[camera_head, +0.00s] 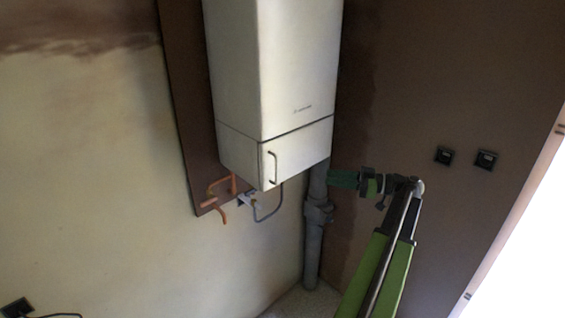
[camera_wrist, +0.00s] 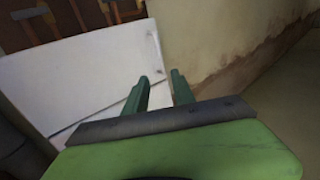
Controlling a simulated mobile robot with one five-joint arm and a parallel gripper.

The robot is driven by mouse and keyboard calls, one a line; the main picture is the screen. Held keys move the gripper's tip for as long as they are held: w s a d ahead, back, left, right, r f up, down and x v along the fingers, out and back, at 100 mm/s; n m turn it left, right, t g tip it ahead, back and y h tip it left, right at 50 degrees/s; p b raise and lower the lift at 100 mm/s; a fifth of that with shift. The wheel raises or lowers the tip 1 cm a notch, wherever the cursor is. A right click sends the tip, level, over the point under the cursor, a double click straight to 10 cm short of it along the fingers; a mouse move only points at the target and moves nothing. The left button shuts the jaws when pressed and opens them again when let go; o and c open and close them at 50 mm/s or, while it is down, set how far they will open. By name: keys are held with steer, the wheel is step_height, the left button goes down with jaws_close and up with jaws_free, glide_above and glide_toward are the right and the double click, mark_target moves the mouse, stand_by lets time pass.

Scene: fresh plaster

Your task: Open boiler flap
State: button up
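The white boiler (camera_head: 275,75) hangs in the corner. Its flap (camera_head: 303,155) is the lower front section and looks closed, with a dark upright bar handle (camera_head: 272,167) near its left edge. My gripper (camera_head: 332,180) is just right of the flap's lower right corner in the head view, apart from the handle. In the wrist view my gripper (camera_wrist: 160,77) shows two green fingers with a gap between them, open and empty. White boiler casing (camera_wrist: 75,85) fills the left of that view. I cannot clearly make out the handle there.
A grey vertical pipe (camera_head: 314,240) runs below the boiler, close to my gripper. Copper pipes (camera_head: 217,200) and a grey hose (camera_head: 268,213) hang beneath it. Two black sockets (camera_head: 465,158) are on the brown right wall. The space in front of the flap looks clear.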

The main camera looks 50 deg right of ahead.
mark_target(281, 171)
steer(key=x, duration=1.7)
steer(key=shift+w+a, duration=0.1)
steer(key=shift+w, duration=0.2)
steer(key=shift+c, duration=0.4)
jaws_close()
